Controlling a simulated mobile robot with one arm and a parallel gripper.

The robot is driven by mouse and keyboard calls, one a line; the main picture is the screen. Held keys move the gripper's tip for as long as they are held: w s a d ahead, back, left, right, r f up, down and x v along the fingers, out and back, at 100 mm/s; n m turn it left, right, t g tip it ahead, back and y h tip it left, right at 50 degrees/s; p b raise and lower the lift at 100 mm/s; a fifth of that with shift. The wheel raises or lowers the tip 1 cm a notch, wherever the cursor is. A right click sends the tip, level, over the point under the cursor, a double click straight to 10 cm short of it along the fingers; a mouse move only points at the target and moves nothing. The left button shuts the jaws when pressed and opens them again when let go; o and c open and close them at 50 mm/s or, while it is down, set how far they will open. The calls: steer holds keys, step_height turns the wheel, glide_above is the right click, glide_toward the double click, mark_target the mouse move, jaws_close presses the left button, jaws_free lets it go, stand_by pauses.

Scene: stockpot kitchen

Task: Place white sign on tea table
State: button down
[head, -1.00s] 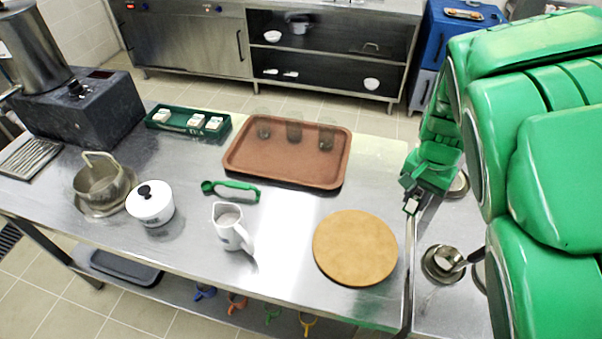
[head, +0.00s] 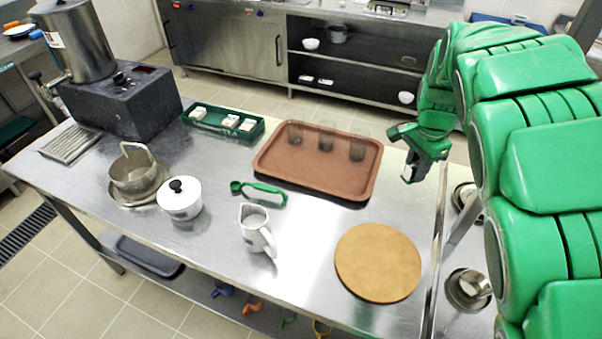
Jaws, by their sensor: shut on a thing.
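My gripper (head: 412,168) is at the right, in the air near the right end of the steel table (head: 310,235). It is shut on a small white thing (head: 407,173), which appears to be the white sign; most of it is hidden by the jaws. Other small white signs (head: 230,121) sit in a green tray (head: 214,131) at the back left of the table, with a gap between the left one and the other two.
A brown tray (head: 275,180) with dark glasses, a round wooden board (head: 377,262), a white jug (head: 253,236), a lidded white pot (head: 181,203), a metal pot (head: 130,177) and a green-handled tool (head: 262,187) stand on the table. Bare steel lies between jug and board.

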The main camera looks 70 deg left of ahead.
steer(key=shift+w+a+f, duration=1.95)
steer(key=shift+w+a, duration=0.7)
steer(key=shift+a, duration=0.95)
glide_above(400, 174)
steer(key=shift+s+d+f, duration=0.1)
steer(key=shift+d+f, duration=0.05)
steer(key=shift+f, duration=1.15)
steer(key=shift+s+d+f, duration=0.1)
steer(key=shift+d+f, duration=0.05)
steer(key=shift+f, duration=1.15)
steer(key=shift+f, duration=0.15)
steer(key=shift+w+a+f, duration=0.2)
steer(key=shift+f, duration=1.6)
steer(key=shift+f, duration=0.1)
steer(key=c, duration=0.9)
jaws_free()
